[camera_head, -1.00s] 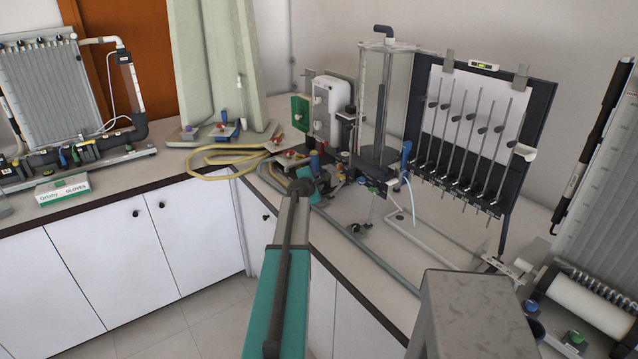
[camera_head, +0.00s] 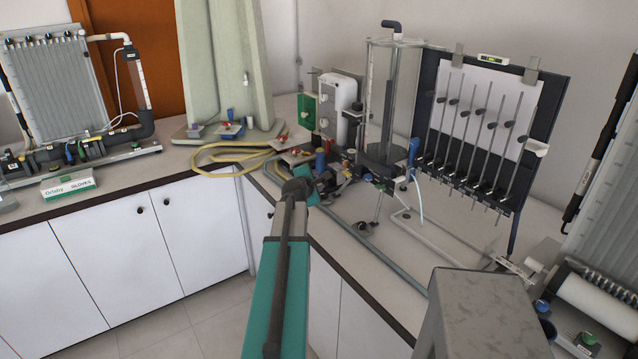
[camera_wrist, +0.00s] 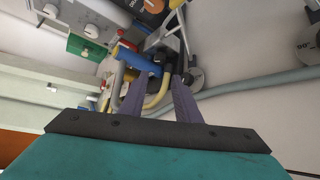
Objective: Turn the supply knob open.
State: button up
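I cannot tell for sure which fitting is the supply knob. A cluster of pipes and valves stands at the foot of the clear cylinder (camera_head: 396,95), with a blue upright part (camera_head: 320,160) near my arm's end. In the wrist view a blue cylinder (camera_wrist: 128,57), a curved yellow tube (camera_wrist: 160,93) and an orange knob (camera_wrist: 153,5) on a dark panel lie ahead. My gripper (camera_wrist: 158,80) has its two fingers apart, and pipework shows between and beyond them. I see no grasped thing. In the head view the fingers are hidden behind my arm's end.
The manometer board (camera_head: 485,115) with several slanted tubes stands right of the cylinder. A green panel (camera_head: 307,110) and yellow hose (camera_head: 225,158) are to the left. A grey hose (camera_head: 375,250) runs along the counter. The glove box (camera_head: 68,185) sits on the left counter.

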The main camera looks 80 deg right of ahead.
jog(key=shift+a+r, duration=0.1)
jog(key=shift+a, duration=0.15)
